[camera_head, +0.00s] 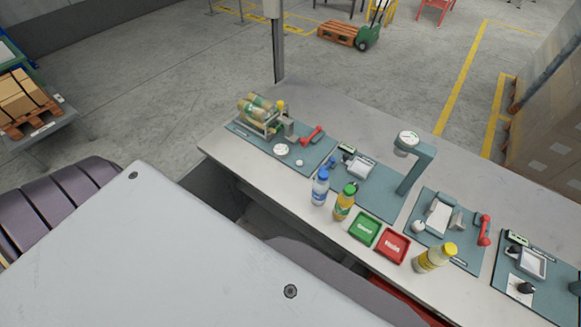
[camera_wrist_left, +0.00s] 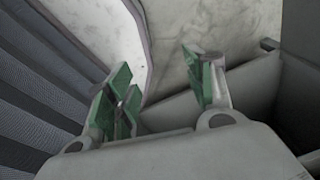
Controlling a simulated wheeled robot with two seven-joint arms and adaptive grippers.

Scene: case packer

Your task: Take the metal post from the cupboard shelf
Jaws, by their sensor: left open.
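I see no cupboard shelf in either view. I also cannot make out a metal post lying on a shelf. My left gripper (camera_wrist_left: 160,88) shows in the left wrist view, with its two green-padded fingers spread apart and nothing between them. Behind the fingers is a pale, mottled surface, with a grey panel at the right. My left gripper does not show in the head view. My right gripper is in neither view.
A long grey worktable (camera_head: 222,149) runs across the head view. It bears teal mats, several bottles, a green tray (camera_head: 364,229), a red tray (camera_head: 393,246) and a teal stand (camera_head: 416,170). A grey upright pole (camera_head: 278,55) rises behind it. Open floor (camera_head: 170,70) lies beyond.

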